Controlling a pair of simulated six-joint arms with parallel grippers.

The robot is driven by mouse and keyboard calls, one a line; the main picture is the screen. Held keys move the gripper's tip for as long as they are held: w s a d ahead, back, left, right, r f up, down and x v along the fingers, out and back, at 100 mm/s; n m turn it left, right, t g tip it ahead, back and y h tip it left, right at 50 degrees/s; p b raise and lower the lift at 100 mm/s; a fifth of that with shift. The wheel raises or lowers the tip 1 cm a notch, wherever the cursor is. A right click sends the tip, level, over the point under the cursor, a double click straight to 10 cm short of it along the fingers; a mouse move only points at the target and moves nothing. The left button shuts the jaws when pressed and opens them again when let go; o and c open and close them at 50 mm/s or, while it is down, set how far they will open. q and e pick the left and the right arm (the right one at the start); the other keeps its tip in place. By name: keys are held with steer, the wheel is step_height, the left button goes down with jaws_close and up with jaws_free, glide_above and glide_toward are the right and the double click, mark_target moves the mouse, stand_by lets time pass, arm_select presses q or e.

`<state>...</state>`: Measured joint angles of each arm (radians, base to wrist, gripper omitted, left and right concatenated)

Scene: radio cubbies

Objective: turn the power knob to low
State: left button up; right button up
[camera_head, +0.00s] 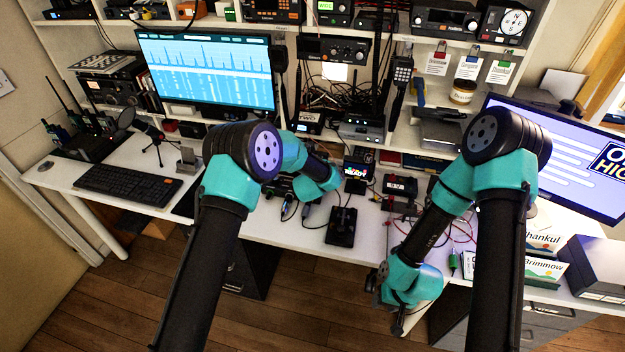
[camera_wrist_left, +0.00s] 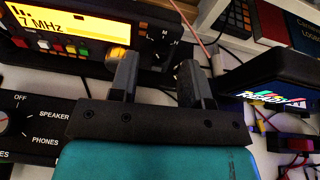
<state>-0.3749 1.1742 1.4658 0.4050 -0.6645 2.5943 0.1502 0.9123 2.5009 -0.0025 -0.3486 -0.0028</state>
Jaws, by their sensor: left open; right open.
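The radio (camera_wrist_left: 75,40) with a lit yellow "7 MHz" display lies ahead of my left gripper (camera_wrist_left: 155,68) in the left wrist view. Letters "M" and "H" mark a dark knob (camera_wrist_left: 158,46) on its front, just beyond the gap between my fingers. That knob is partly hidden, and I cannot read its setting. My left gripper is open and I see nothing held in it; I cannot tell if it touches the radio. In the head view, my left arm hides most of this area. My right gripper (camera_head: 388,305) is open and hangs at the desk's front edge.
A selector knob (camera_wrist_left: 6,124) marked "OFF", "SPEAKER" and "PHONES" sits at the left of the left wrist view. A black device with a lit screen (camera_wrist_left: 268,98) stands at the right. A monitor (camera_head: 208,70), keyboard (camera_head: 128,186) and small microphone stand (camera_head: 158,150) are at the left.

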arm_select(q)
steer(key=v, duration=1.6)
steer(key=m, duration=1.1)
steer(key=a+m+h, duration=0.1)
steer(key=m, duration=0.9)
steer(key=w+a+m, duration=0.1)
steer(key=m, duration=1)
steer(key=shift+a+f+m+h, duration=0.1)
steer(key=shift+m+h, duration=0.2)
steer(key=shift+h, duration=0.1)
steer(key=x, duration=1.7)
steer(key=shift+f, duration=0.4)
